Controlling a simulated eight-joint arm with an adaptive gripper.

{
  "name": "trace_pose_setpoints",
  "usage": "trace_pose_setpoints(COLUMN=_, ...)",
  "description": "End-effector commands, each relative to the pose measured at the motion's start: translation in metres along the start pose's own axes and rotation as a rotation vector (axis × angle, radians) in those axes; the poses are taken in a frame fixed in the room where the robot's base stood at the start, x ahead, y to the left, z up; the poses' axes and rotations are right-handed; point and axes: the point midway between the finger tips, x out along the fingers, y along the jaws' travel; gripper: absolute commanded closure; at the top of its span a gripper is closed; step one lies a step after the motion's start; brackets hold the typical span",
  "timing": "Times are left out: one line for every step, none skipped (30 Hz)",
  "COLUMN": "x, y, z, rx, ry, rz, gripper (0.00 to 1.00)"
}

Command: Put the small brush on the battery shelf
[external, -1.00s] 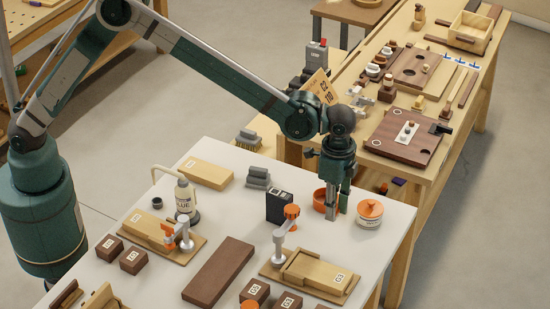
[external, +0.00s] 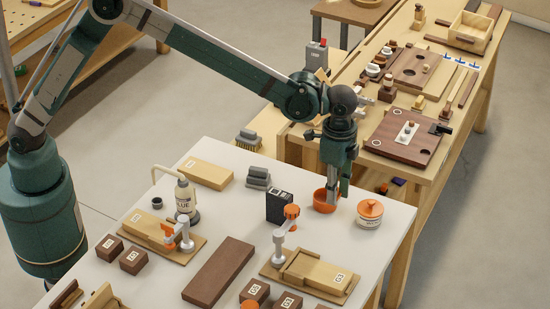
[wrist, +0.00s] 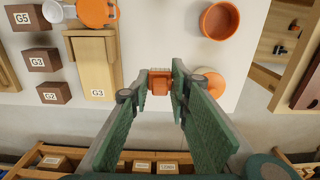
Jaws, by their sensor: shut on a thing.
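My gripper (wrist: 159,78) is shut on a small orange-brown object (wrist: 159,84), which may be the small brush; its bristles are not clear. In the external view my gripper (external: 337,197) is at the far right of the white table, beside or over the orange bowl (external: 322,205), and the held object cannot be made out there. The bowl also shows in the wrist view (wrist: 219,20), apart from the fingertips. I cannot tell which place is the battery shelf; a wooden shelf with labelled boxes (wrist: 142,166) lies along the bottom of the wrist view.
An orange-lidded jar (external: 370,213) stands right of my gripper. A black box (external: 279,206) and an orange-topped clamp (external: 290,212) stand to its left. A wooden block marked G3 (external: 318,270) lies in front. A wooden bench (external: 400,172) stands behind the table.

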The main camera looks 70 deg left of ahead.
Motion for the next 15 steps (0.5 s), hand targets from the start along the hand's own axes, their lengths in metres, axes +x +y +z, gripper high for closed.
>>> trace_pose_setpoints(x=0.002, y=-0.013, z=0.004, rx=-0.02, ry=0.0, rz=0.0, gripper=0.87)
trace_pose_setpoints(x=0.002, y=-0.019, z=0.005, rx=-0.031, ry=0.0, rz=0.0, gripper=0.87)
trace_pose_setpoints(x=0.002, y=-0.027, z=0.008, rx=-0.047, ry=0.0, rz=0.0, gripper=0.87)
trace_pose_setpoints(x=0.002, y=-0.033, z=0.01, rx=-0.06, ry=0.0, rz=0.0, gripper=0.87)
trace_pose_setpoints(x=0.002, y=-0.041, z=0.012, rx=-0.075, ry=0.0, rz=0.0, gripper=0.87)
trace_pose_setpoints(x=0.002, y=-0.051, z=0.015, rx=-0.093, ry=0.0, rz=0.0, gripper=0.87)
trace_pose_setpoints(x=0.002, y=-0.059, z=0.018, rx=-0.109, ry=0.0, rz=0.0, gripper=0.87)
trace_pose_setpoints(x=0.002, y=-0.067, z=0.021, rx=-0.126, ry=0.0, rz=0.0, gripper=0.87)
trace_pose_setpoints(x=0.002, y=-0.08, z=0.026, rx=-0.15, ry=0.0, rz=0.0, gripper=0.87)
trace_pose_setpoints(x=0.002, y=-0.088, z=0.029, rx=-0.167, ry=0.0, rz=0.0, gripper=0.87)
trace_pose_setpoints(x=0.003, y=-0.098, z=0.033, rx=-0.186, ry=0.0, rz=0.0, gripper=0.87)
trace_pose_setpoints(x=0.003, y=-0.111, z=0.038, rx=-0.212, ry=0.0, rz=0.0, gripper=0.87)
trace_pose_setpoints(x=0.003, y=-0.12, z=0.042, rx=-0.23, ry=0.0, rz=0.0, gripper=0.87)
trace_pose_setpoints(x=0.003, y=-0.129, z=0.047, rx=-0.249, ry=0.0, rz=0.0, gripper=0.87)
trace_pose_setpoints(x=0.003, y=-0.141, z=0.052, rx=-0.273, ry=0.0, rz=0.0, gripper=0.87)
